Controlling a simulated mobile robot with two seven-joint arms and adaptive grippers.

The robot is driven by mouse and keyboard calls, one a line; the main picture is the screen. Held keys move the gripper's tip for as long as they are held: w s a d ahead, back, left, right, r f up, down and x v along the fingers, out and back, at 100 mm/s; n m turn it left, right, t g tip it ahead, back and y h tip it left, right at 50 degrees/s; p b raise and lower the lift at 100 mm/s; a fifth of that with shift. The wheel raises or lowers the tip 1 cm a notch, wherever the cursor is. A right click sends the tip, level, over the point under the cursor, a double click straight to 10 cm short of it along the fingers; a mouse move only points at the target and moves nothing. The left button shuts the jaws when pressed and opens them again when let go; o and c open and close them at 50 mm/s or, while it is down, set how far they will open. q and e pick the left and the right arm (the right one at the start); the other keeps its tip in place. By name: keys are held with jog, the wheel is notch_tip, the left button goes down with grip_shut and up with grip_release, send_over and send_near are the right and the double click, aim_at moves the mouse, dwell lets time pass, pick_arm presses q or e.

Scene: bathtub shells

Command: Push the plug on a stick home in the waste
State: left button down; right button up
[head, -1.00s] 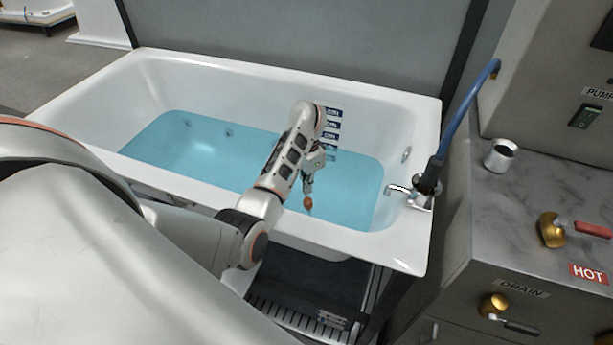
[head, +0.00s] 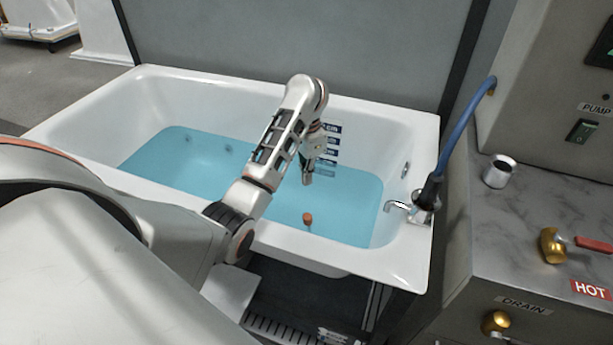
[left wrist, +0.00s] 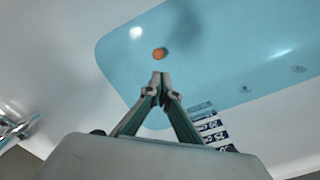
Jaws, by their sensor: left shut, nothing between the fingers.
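The orange-brown knob of the plug's stick (head: 308,218) stands out of the blue water in the white bathtub (head: 110,100), near the tub's front wall. The plug itself and the waste cannot be made out under the water. My left gripper (head: 307,180) is shut and empty, above the water and apart from the knob. In the left wrist view the closed fingertips (left wrist: 160,78) point down towards the water, with the knob (left wrist: 159,54) just beyond them. My right gripper is not in view.
A chrome spout (head: 398,206) and a blue hose (head: 468,120) are at the tub's right end. Depth labels (head: 329,143) line the back inner wall. A counter with a metal cup (head: 499,171) and brass valves (head: 552,246) stands at right.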

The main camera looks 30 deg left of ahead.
pick_arm(q)
jog(key=m+p, duration=0.2)
jog(key=m, duration=0.7)
send_near(308, 214)
jog(key=shift+f+b, duration=0.3)
jog(key=shift+f, duration=0.5)
notch_tip(308, 214, down, 4)
jog(key=b, duration=0.2)
jog(key=shift+s+b, duration=0.1)
jog(key=shift+b, duration=0.2)
jog(key=shift+f+b, duration=0.4)
jog(key=shift+f, duration=0.15)
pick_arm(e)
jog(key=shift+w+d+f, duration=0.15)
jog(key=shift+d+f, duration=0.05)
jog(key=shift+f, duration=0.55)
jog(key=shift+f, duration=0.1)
